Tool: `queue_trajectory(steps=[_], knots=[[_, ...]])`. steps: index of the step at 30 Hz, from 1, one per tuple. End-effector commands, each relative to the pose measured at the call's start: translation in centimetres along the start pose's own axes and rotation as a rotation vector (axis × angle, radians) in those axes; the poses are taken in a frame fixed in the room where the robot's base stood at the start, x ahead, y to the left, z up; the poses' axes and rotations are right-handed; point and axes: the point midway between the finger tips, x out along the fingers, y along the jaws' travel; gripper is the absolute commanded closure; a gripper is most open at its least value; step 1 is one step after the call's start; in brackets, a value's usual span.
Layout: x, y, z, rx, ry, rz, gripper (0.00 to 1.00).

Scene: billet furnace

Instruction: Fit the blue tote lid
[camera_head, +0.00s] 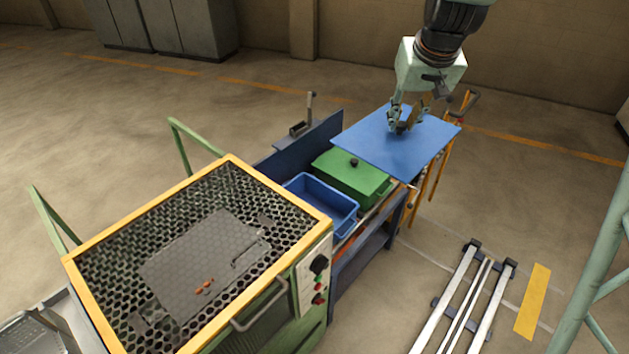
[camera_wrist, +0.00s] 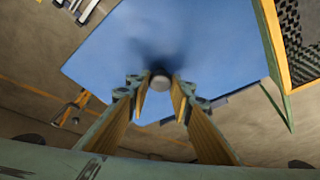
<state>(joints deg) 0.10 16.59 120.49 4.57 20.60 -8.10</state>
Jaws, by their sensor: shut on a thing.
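The blue tote lid (camera_head: 375,143) is a flat blue sheet held in the air above the bench's right end. It also fills much of the wrist view (camera_wrist: 200,50). My gripper (camera_head: 406,125) is shut on the round knob (camera_wrist: 160,82) at the lid's middle; its fingertips show in the wrist view (camera_wrist: 160,92). The open blue tote (camera_head: 322,203) stands on the bench to the lower left of the lid, apart from it. Its inside looks empty.
A green tote with a green lid (camera_head: 350,176) and dark knob stands between the blue tote and my gripper, partly under the held lid. A yellow-framed mesh-topped machine (camera_head: 200,260) stands close at the left. A small upright fixture (camera_head: 300,126) rises behind the bench.

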Motion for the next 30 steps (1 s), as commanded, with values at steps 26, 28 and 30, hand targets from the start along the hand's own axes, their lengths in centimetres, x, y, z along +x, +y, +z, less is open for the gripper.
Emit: queue_trajectory(steps=[26, 28, 30], knots=[[9.8, -4.8, -2.5, -0.382, 0.000, -0.159, 0.99], [10.7, -5.3, -2.6, -0.418, -0.001, -0.175, 0.99], [11.7, -5.8, -2.8, -0.457, -0.001, -0.190, 0.99]])
